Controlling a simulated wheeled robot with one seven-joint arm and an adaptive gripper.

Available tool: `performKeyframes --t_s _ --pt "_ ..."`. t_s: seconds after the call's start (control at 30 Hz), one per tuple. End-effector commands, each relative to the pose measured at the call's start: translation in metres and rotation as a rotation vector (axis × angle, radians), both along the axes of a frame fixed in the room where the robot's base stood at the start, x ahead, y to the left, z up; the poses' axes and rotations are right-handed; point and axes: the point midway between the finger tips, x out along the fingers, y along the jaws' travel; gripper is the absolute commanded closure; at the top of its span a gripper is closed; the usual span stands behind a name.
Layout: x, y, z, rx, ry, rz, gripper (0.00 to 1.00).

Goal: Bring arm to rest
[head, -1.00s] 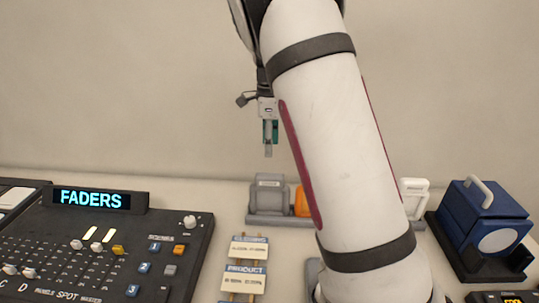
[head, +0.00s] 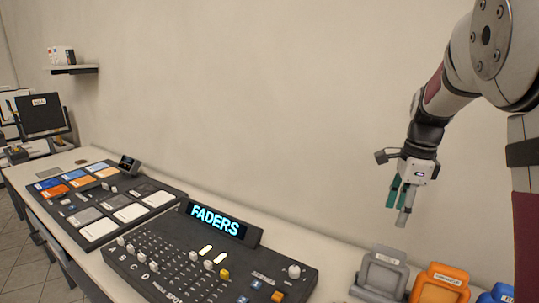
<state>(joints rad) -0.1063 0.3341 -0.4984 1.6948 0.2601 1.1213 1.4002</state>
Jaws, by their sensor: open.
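My gripper (head: 402,200) hangs at the end of my arm on the right of the head view, pointing down. Its fingers are apart, one with a teal face and one grey, and I see nothing held between them. It is in the air in front of the wall, above the right end of the table. It is clear of the grey holder (head: 382,272) and the orange holder (head: 440,285) below it. My arm comes in from the upper right and fills the right edge of the view.
A fader console (head: 190,258) with a lit FADERS display (head: 216,221) stands on the table. Left of it is a panel of coloured pads (head: 127,212). A blue object (head: 500,292) is cut off at lower right. A shelf (head: 73,69) is on the wall; a monitor (head: 41,115) stands far left.

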Motion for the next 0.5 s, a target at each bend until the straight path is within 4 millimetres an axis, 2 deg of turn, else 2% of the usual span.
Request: performKeyframes --t_s 0.03,0.2,0.5 --pt "-0.014 0.009 0.013 0.010 -0.029 0.081 0.50" --pt "-0.058 0.037 0.043 0.004 -0.126 0.399 0.50" --pt "-0.145 0.084 0.075 -0.124 -0.282 0.982 0.50"
